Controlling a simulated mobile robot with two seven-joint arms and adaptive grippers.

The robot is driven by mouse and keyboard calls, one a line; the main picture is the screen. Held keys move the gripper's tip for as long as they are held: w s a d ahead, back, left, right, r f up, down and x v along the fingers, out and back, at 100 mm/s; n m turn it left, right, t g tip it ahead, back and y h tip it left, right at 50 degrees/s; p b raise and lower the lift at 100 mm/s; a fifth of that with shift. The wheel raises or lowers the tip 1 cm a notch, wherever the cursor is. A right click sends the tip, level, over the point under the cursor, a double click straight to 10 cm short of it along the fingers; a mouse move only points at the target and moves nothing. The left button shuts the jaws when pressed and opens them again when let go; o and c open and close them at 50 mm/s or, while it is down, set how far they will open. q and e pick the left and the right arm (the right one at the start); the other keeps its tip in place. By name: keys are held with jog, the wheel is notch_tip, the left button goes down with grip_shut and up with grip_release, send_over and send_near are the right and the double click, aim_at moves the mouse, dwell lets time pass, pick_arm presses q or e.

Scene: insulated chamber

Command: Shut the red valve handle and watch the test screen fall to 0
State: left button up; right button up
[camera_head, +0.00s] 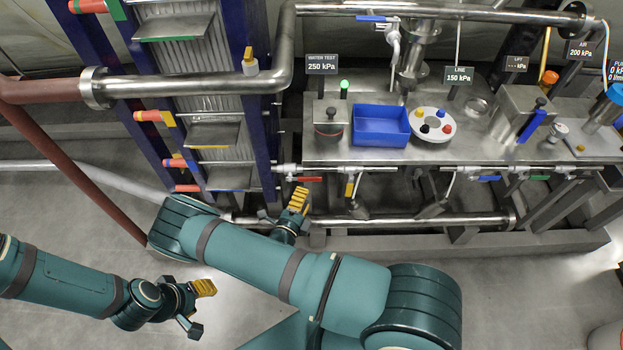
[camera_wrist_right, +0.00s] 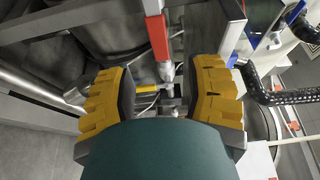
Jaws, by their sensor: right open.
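The red valve handle (camera_head: 309,180) is below the front edge of the steel bench, lying roughly level along the pipe. In the right wrist view the red handle (camera_wrist_right: 157,38) shows ahead, above the gap between the fingers. My right gripper (camera_head: 290,212) is just below and left of the handle, apart from it. In its wrist view the yellow-padded fingers (camera_wrist_right: 162,97) are wide apart with nothing held. My left gripper (camera_head: 198,308) is open and empty over the floor at lower left. The water test screen (camera_head: 321,64) reads 250 kPa.
A blue tray (camera_head: 381,110) and a white dish with coloured knobs (camera_head: 433,140) stand on the bench (camera_head: 310,155). Other valve handles, blue (camera_head: 490,178) and green (camera_head: 539,177), line its front. A lower pipe (camera_head: 420,219) runs below. The plate stack (camera_head: 235,150) stands left.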

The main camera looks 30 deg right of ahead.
aim_at(312, 180)
jog(key=x, duration=0.7)
jog(key=shift+w+d+b, duration=0.2)
jog(key=shift+d+b, duration=0.05)
jog(key=shift+b, duration=0.1)
grip_shut()
